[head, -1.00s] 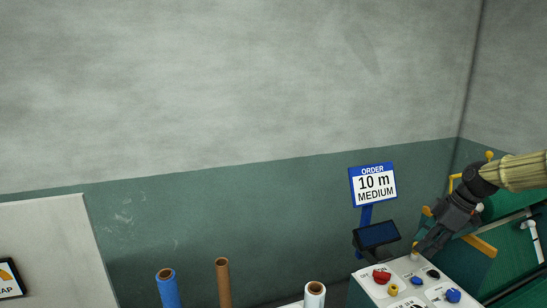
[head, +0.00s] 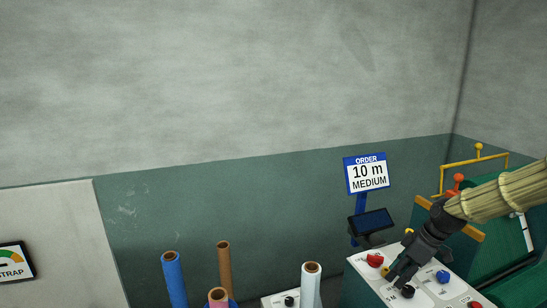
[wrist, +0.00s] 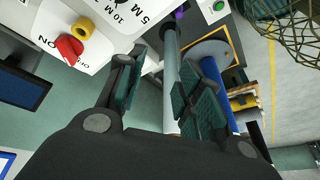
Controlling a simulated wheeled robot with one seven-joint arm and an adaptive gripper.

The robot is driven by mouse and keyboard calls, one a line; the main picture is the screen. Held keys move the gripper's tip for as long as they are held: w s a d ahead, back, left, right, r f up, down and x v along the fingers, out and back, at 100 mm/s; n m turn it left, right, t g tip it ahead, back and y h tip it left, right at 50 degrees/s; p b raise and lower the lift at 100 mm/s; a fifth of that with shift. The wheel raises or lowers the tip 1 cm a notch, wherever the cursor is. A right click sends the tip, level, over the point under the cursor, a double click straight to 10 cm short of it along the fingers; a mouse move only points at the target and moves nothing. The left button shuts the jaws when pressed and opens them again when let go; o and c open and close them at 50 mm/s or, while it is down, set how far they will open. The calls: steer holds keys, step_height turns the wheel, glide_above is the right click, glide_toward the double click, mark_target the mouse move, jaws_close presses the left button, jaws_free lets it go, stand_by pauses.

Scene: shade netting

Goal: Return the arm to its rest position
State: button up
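My gripper (head: 396,274) is low over the white control panel (head: 366,283) in the head view, with its fingertips close to a black knob (head: 407,291). I cannot tell there whether they touch it. In the wrist view my gripper's two green-padded fingers (wrist: 158,88) stand apart with nothing held between them. My arm, in a straw-coloured cover, reaches in from the right edge and is not folded in.
The panel carries a red knob (head: 375,260) and a blue button (head: 443,276). A blue-framed sign (head: 367,174) reads "ORDER 10 m MEDIUM" above a dark screen (head: 371,222). Upright rolls, including a blue one (head: 174,280), stand to the left. A yellow rail (head: 478,160) is behind the arm.

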steer(key=s+a+f+m+b, duration=0.2)
steer(key=s+a+f, duration=0.3)
steer(key=f, duration=0.5)
steer(key=s+a+f+m+g+h+b, duration=0.1)
steer(key=s+a+f+m+b, duration=0.15)
steer(key=s+f, duration=0.6)
steer(key=s+a+f+m+b, duration=0.2)
steer(key=s+a+f, duration=0.15)
steer(key=f, duration=0.95)
steer(key=s+f+m+h+b, duration=0.1)
steer(key=s+f, duration=0.3)
steer(key=s, duration=0.3)
steer(key=s+a+f+m+h+b, duration=0.1)
steer(key=s+f+m+b, duration=0.1)
steer(key=s+f, duration=0.3)
steer(key=s+a+f+m+b, duration=0.1)
steer(key=s+f, duration=0.4)
steer(key=s, duration=0.5)
steer(key=shift+s+m+g+h+b, duration=0.3)
steer(key=shift+s+m+h+b, duration=0.05)
steer(key=shift+s+h, duration=0.05)
